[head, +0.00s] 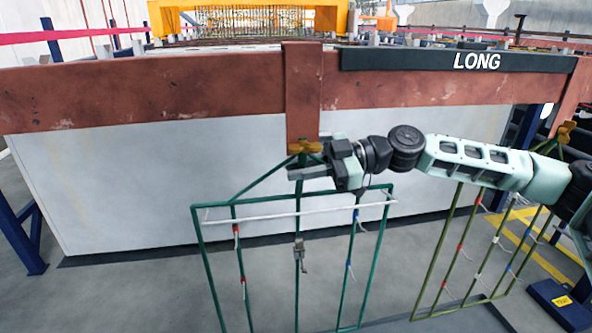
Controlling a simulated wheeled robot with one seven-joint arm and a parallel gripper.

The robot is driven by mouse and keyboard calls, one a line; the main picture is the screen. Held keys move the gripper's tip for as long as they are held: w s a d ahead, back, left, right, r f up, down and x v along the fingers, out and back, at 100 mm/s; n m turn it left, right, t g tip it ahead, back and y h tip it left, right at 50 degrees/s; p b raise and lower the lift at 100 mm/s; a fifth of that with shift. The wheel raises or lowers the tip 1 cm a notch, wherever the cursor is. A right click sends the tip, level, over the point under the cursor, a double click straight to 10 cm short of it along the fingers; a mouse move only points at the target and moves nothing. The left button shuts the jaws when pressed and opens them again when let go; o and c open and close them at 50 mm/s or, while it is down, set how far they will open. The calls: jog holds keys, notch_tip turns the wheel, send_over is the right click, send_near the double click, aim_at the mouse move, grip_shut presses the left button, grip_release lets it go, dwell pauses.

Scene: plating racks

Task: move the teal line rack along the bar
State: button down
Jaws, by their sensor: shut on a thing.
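The teal line rack (198,235) hangs below the rusty-brown bar (180,92), from a brown hanger strap (303,95) with a brass-coloured clamp (304,147) at its foot. It is a frame of thin green rods with a pale crossbar and small red, blue and white marks. My gripper (302,173) reaches in from the right, just under the clamp, and is shut on the rack's upper stem. The fingers hide the exact grip.
An olive-green rack (447,240) hangs to the right, partly behind my arm. A black plate marked LONG (458,61) is on the bar's right part. A pale tank wall (130,185) stands behind the racks. The bar left of the strap is clear.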

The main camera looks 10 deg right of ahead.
jog(key=shift+w+d+r, duration=0.1)
jog(key=shift+d+r, duration=0.05)
jog(key=shift+d, duration=0.55)
jog(key=shift+d+r, duration=0.1)
jog(key=shift+d, duration=0.55)
jog(key=shift+f+b, duration=0.3)
jog(key=shift+b, duration=0.3)
